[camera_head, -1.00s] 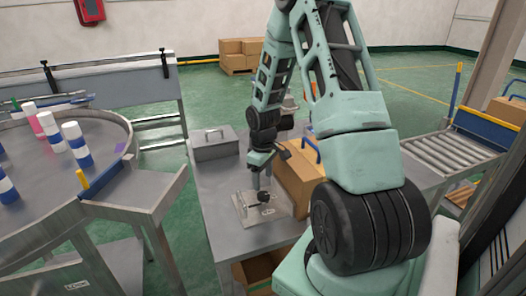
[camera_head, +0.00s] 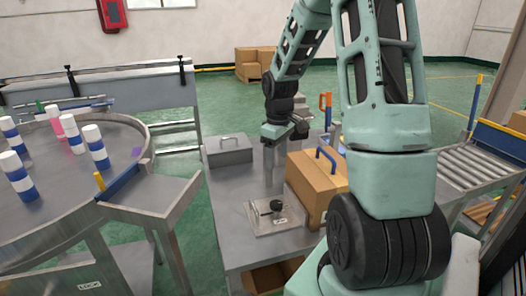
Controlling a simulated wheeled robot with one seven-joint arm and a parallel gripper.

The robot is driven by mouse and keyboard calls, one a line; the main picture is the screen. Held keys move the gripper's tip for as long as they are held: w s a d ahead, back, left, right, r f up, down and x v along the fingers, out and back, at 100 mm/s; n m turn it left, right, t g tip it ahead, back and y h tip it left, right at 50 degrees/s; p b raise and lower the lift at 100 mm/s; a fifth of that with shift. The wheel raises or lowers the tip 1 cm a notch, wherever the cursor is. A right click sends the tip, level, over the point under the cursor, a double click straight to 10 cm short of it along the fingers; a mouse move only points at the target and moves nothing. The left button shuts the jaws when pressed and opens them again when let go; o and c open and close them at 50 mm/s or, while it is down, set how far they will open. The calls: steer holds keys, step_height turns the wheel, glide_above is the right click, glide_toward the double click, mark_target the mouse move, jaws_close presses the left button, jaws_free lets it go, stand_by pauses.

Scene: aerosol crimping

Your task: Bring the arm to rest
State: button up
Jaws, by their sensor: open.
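My arm comes down from the top of the picture on the right side, its lower links large in the foreground. My gripper (camera_head: 287,134) is small at the end of the black wrist, above the steel workbench (camera_head: 228,205). It is open and I see nothing in it, though its fingers are hard to make out. I cannot tell whether the gripper is clear of the post's top.
A cardboard box (camera_head: 313,190) with a blue handle stands right of the post. A grey lidded case (camera_head: 228,151) is at the bench's back left. A round table (camera_head: 60,190) with several blue-and-white cans is at left. A roller conveyor (camera_head: 465,163) is at right.

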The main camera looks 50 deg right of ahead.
steer(key=s+a+r+n, duration=0.1)
steer(key=a+r+n, duration=0.1)
steer(key=a, duration=1.2)
steer(key=s+a+r+n, duration=0.1)
steer(key=a+r, duration=0.1)
steer(key=a, duration=1.1)
steer(key=s+a+r+n, duration=0.1)
steer(key=s+a+n, duration=0.2)
steer(key=s+a, duration=1.1)
steer(key=shift+s+r+y, duration=0.2)
steer(key=shift+s+y, duration=0.1)
steer(key=shift+s, duration=0.5)
